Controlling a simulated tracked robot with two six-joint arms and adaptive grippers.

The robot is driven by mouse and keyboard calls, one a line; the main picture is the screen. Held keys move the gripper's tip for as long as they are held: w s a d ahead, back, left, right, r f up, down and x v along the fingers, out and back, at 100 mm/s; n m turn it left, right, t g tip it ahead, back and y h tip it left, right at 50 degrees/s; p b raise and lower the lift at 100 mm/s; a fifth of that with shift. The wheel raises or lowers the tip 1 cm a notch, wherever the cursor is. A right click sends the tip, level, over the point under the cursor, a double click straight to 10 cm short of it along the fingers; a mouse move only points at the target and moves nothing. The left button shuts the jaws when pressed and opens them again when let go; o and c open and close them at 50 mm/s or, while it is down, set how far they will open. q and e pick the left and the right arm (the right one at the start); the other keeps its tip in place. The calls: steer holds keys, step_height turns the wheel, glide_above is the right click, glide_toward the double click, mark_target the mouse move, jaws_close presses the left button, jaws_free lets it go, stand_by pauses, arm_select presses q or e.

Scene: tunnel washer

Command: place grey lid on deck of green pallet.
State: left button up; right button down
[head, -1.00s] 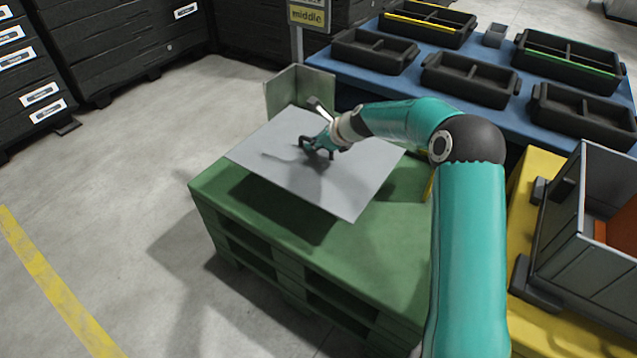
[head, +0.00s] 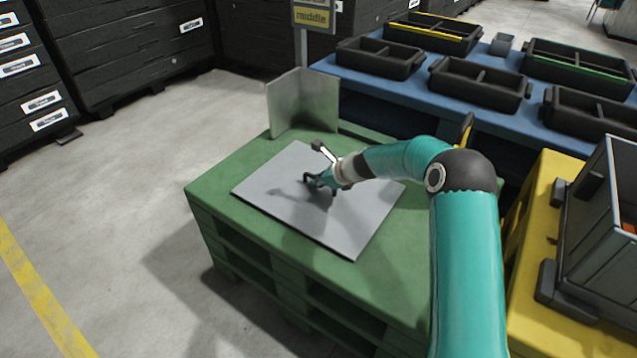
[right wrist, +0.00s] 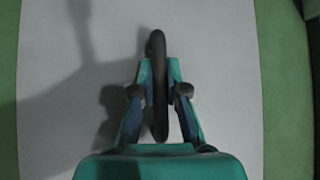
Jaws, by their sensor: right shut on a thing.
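The grey lid (head: 350,225) is a flat plate lying level at the deck of the green pallet (head: 385,280), with a narrow dark edge along its front. Whether it fully touches the deck I cannot tell. My right gripper (head: 308,182) is over the middle of the lid, shut on its dark handle. In the right wrist view the fingers (right wrist: 158,85) close on the upright dark handle, with the grey lid (right wrist: 215,60) filling the view and green pallet deck (right wrist: 8,90) on both sides. My left gripper is not in view.
A grey-green angled panel (head: 303,103) stands at the pallet's back corner. A blue table (head: 410,85) with several black trays is behind. A yellow pallet (head: 535,220) carrying a grey bin (head: 600,250) stands at the right. Open floor lies left.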

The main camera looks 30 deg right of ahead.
steer(key=c, duration=1.2)
jaws_free()
steer(key=p+v, duration=0.2)
steer(key=v, duration=1)
steer(key=shift+r+p, duration=0.15)
steer(key=shift+p, duration=0.15)
